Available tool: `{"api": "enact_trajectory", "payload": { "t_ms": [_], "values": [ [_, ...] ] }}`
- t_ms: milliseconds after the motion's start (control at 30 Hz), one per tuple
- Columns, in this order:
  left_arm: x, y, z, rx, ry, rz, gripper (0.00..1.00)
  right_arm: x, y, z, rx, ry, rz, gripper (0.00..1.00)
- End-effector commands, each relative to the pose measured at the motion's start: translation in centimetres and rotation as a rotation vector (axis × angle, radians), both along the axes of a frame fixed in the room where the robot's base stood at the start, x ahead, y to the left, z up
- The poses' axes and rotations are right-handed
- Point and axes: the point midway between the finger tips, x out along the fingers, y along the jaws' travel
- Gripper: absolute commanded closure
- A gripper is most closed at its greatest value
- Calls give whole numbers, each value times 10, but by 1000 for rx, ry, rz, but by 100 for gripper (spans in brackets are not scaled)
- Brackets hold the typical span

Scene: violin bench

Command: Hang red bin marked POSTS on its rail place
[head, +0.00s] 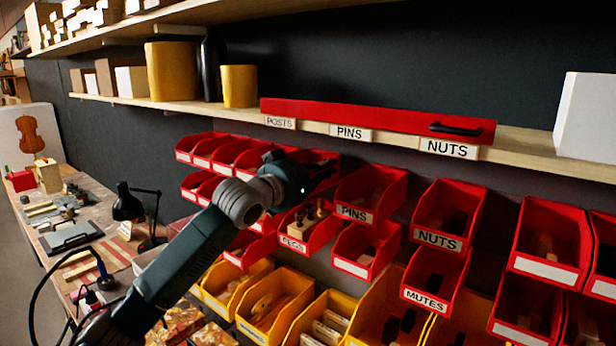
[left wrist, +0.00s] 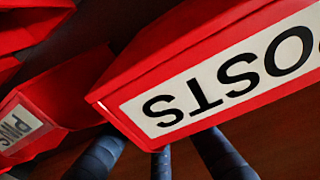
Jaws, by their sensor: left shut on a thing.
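The red bin marked POSTS (left wrist: 150,65) fills much of the left wrist view, its white label upside down. My left gripper (left wrist: 160,153) is shut on it, with dark fingers at its front lower edge. In the head view the left gripper (head: 287,180) is in front of the upper bin row, left of the PINS bin (head: 371,190). It covers most of the held bin there, and its fingers are hidden. The POSTS tag (head: 280,122) is on the shelf edge above, left of the PINS and NUTS tags. Whether the bin touches the rail is hidden. My right gripper is not in view.
The PINS bin is close beside the held bin in the wrist view (left wrist: 30,115). The PEGS bin (head: 308,236) hangs below, with yellow bins (head: 270,306) lower. The shelf (head: 400,140) with a red lid-like piece (head: 360,112) runs above. A workbench with a black lamp (head: 128,205) is left.

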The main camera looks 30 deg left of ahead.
Motion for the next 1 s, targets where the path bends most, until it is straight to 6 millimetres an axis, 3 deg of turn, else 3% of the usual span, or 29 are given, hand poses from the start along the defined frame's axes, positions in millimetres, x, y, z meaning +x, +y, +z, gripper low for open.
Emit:
{"api": "enact_trajectory", "payload": {
  "t_ms": [1000],
  "values": [
    [12,-2,2,1,-3,0,100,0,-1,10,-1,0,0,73]
  ]
}}
